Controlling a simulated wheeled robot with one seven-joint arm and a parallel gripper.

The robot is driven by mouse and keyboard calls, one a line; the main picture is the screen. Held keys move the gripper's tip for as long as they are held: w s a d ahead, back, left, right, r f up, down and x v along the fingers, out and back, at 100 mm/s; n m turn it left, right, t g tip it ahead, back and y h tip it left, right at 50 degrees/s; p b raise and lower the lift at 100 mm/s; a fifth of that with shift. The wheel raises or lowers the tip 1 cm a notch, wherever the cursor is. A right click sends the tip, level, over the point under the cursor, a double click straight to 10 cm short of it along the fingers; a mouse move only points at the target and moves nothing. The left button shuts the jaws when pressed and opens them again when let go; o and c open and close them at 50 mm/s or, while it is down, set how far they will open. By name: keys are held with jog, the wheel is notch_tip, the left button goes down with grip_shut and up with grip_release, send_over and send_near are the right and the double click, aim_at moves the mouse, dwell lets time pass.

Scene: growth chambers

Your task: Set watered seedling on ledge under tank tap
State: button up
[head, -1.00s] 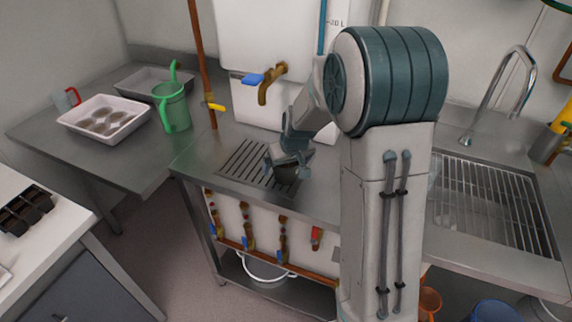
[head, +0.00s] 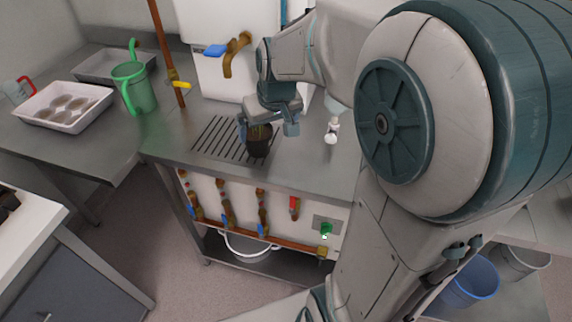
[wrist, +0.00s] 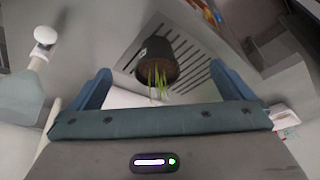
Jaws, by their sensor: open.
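The seedling (head: 259,140) is in a small dark pot with green shoots. It stands upright at the right end of the slotted drain ledge (head: 208,136), in front of and a little right of the brass tap (head: 236,52) of the white tank (head: 215,78). My gripper (head: 267,125) is open just above and behind the pot. In the wrist view the pot (wrist: 155,55) shows beyond my open fingers (wrist: 163,86), apart from both, with the slots under it. Whether the soil is wet cannot be told.
A green watering can (head: 140,92) and a white tray (head: 70,118) of round pale things are on the left counter. A copper pipe with a yellow-handled valve (head: 178,84) rises left of the tap. A small white knob-topped fitting (head: 332,130) stands right of my gripper.

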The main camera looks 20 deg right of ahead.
jog(key=s+m+g, duration=0.1)
jog(key=s, duration=1.6)
jog(key=shift+s+a+f+h, duration=0.15)
jog(key=shift+s+f+h, duration=0.15)
jog(key=shift+f, duration=0.1)
jog(key=shift+w, duration=0.1)
